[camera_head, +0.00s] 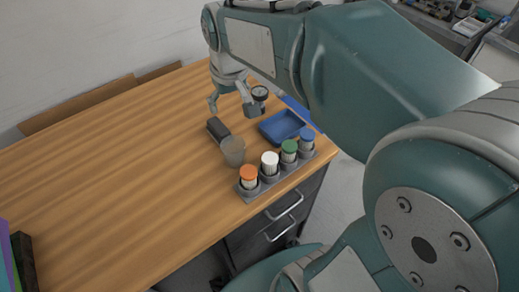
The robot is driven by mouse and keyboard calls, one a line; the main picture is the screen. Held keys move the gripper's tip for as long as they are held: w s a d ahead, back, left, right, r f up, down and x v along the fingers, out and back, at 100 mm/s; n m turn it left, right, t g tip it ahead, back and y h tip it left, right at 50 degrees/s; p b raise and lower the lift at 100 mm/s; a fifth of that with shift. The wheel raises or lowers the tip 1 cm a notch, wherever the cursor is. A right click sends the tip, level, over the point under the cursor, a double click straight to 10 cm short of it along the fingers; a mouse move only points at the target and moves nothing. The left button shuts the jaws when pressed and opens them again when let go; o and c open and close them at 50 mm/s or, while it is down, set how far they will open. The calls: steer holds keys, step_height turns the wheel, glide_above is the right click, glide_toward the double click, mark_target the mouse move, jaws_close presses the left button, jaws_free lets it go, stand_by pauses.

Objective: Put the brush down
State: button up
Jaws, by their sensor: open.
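My gripper (232,105) is over the wooden desk near its far right part, fingers pointing down and spread apart, with nothing seen between them. A short dark block-like object (217,128), which looks like the brush, lies on the desk just below the gripper and appears apart from the fingers. I cannot make out its bristles. It is beside a translucent cup (233,151).
A blue tray (268,134) lies right of the brush. A grey rack (247,193) along the desk's front edge holds several bottles with orange, white, green and blue caps. The desk's left side is mostly clear.

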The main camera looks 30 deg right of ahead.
steer(key=s+m+t, duration=0.1)
steer(key=s+t, duration=0.1)
steer(key=s, duration=1.3)
steer(key=shift+f+t, duration=0.3)
steer(key=shift+t, duration=0.1)
steer(key=shift+o, duration=0.8)
steer(key=n+g, duration=0.2)
steer(key=g, duration=0.1)
glide_above(218, 126)
steer(key=s, duration=0.2)
steer(key=shift+y, duration=0.3)
step_height(218, 126, down, 13)
steer(key=shift+s+d+r, duration=0.1)
steer(key=shift+s+r, duration=0.05)
steer(key=shift+t, duration=0.3)
steer(key=x, duration=1.1)
steer(key=shift+d, duration=0.2)
